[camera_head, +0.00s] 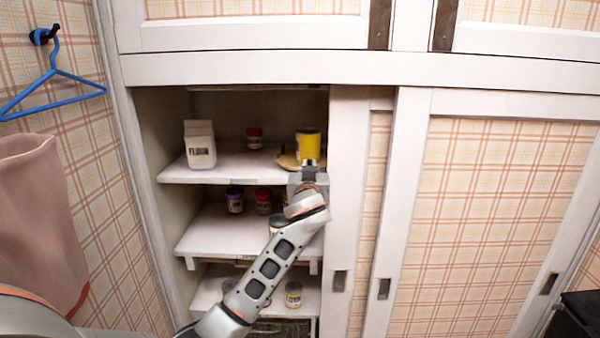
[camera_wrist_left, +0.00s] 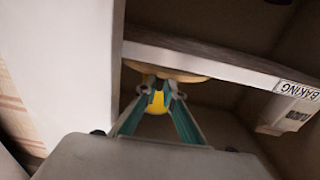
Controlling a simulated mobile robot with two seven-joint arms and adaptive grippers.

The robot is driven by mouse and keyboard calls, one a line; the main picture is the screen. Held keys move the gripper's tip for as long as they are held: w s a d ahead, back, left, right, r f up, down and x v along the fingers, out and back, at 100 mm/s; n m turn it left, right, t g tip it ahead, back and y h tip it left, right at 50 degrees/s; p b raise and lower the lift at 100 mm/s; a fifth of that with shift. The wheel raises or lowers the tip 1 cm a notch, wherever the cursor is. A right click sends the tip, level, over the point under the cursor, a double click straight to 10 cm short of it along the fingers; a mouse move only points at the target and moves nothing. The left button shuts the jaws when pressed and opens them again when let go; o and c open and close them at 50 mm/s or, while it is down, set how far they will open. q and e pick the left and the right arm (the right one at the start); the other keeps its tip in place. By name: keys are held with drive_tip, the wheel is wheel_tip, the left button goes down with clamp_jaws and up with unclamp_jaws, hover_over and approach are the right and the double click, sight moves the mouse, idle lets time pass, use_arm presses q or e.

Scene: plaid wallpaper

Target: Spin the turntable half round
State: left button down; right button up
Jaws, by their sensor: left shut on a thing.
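The turntable (camera_head: 285,160) is a round wooden disc at the right end of the top shelf, partly hidden by the door frame and my gripper. It also shows in the left wrist view (camera_wrist_left: 190,74), where the scene appears upside down. A yellow can (camera_head: 308,143) with a pale band stands upright on it; part of the can shows between my fingers in the wrist view (camera_wrist_left: 157,102). My left gripper (camera_head: 309,163) is at the can's lower front, close above the disc. Its fingers look closed about the can, though the exact contact is hard to see. My right gripper is not in view.
Several jars stand on lower shelves. The cabinet door frame (camera_head: 347,200) is close to my gripper's right. A blue hanger (camera_head: 52,80) hangs left.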

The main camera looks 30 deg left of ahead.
use_arm(q)
drive_tip(key=shift+w+d, duration=0.1)
drive_tip(key=shift+d, duration=0.05)
drive_tip(key=c, duration=2.2)
unclamp_jaws()
drive_tip(key=shift+o, duration=0.2)
drive_tip(key=v, duration=1.2)
